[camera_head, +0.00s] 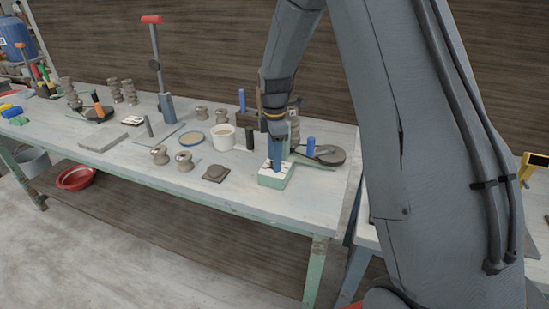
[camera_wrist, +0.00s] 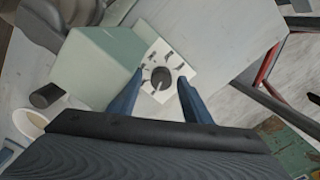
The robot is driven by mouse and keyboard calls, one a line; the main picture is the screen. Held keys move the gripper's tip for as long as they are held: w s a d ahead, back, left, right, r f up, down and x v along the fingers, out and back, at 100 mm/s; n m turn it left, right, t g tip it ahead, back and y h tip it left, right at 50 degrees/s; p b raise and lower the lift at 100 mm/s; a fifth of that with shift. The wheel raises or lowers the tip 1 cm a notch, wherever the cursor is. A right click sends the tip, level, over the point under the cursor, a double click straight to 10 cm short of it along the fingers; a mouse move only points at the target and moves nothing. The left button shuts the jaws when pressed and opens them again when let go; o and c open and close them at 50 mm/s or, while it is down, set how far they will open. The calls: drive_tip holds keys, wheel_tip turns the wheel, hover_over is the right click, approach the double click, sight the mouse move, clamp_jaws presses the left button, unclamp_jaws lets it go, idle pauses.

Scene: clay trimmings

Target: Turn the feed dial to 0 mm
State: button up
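The feed dial (camera_wrist: 161,78) is a dark round knob on a white marked plate (camera_wrist: 146,36) on one face of a pale green box (camera_wrist: 98,68). A thin pointer on the knob seems to point to the lower left in the wrist view; the scale's numbers are too small to read. In the head view the green box (camera_head: 275,180) stands near the table's front edge, and my gripper (camera_head: 275,163) points down over it, hiding the dial. In the wrist view my gripper (camera_wrist: 160,75) is open, its blue fingers on either side of the knob with a gap to each.
The table (camera_head: 228,198) holds a white cup (camera_head: 223,138), a dark upright cylinder (camera_head: 250,138), a brown lump on a small slab (camera_head: 215,173) and several small clay pots (camera_head: 184,161). A blue-handled dark disc (camera_head: 328,155) lies right of the box.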

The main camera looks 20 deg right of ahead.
drive_tip(key=shift+r, duration=0.1)
wheel_tip(320, 180, up, 8)
drive_tip(key=shift+f+b, duration=0.2)
drive_tip(key=shift+b, duration=0.9)
